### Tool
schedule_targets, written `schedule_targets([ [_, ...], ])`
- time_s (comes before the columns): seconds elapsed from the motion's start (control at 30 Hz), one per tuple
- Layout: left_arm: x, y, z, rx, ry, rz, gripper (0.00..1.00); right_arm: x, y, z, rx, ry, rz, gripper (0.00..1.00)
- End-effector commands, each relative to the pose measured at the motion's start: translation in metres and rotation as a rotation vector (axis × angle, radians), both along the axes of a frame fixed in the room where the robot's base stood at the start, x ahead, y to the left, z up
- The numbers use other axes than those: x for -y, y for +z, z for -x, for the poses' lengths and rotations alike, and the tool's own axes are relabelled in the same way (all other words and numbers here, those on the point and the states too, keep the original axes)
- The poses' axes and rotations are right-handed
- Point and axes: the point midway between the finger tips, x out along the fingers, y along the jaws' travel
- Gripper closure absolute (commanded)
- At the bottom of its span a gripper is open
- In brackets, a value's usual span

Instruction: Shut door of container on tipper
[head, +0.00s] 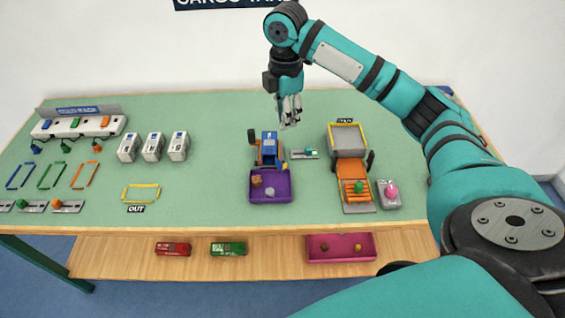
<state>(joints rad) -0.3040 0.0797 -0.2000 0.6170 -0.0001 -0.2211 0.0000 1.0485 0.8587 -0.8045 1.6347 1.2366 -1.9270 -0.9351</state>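A blue vehicle-like unit (267,143) stands mid-table with a purple tray (284,186) at its front, holding a brown and a grey lump. A dark panel (252,138) sticks out at its left side. An orange unit (350,170) stands to the right, with a grey open box (347,138) behind and another dark panel (370,160) at its right. I cannot tell for sure which is the tipper or which panel is the container door. My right gripper (290,119) points down above and behind the blue unit, apparently holding nothing; its finger gap is unclear. My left gripper is out of view.
A small grey piece with a green knob (306,153) lies between the units. A pink-knobbed block (389,194) stands at right. Three white boxes (153,146) stand left of the middle. A magenta tray (341,247) is on the lower shelf. The back middle of the table is clear.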

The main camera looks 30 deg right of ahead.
Motion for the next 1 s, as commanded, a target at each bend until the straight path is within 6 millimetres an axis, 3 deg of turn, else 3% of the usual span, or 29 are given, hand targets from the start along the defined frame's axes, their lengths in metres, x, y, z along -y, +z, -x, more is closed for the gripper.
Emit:
schedule_targets([
  [0.1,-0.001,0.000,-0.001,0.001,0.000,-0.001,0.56,0.006,0.004,0.000,-0.006,0.008,-0.001,0.83],
  [0.27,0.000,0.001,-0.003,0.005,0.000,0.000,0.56,0.005,-0.017,0.001,-0.010,0.008,-0.001,0.83],
  [0.8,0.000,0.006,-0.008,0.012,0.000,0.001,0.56,0.004,-0.131,0.000,-0.007,0.006,-0.002,0.83],
  [1.0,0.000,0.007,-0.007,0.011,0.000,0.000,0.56,0.004,-0.157,0.000,-0.005,0.007,-0.002,0.83],
])
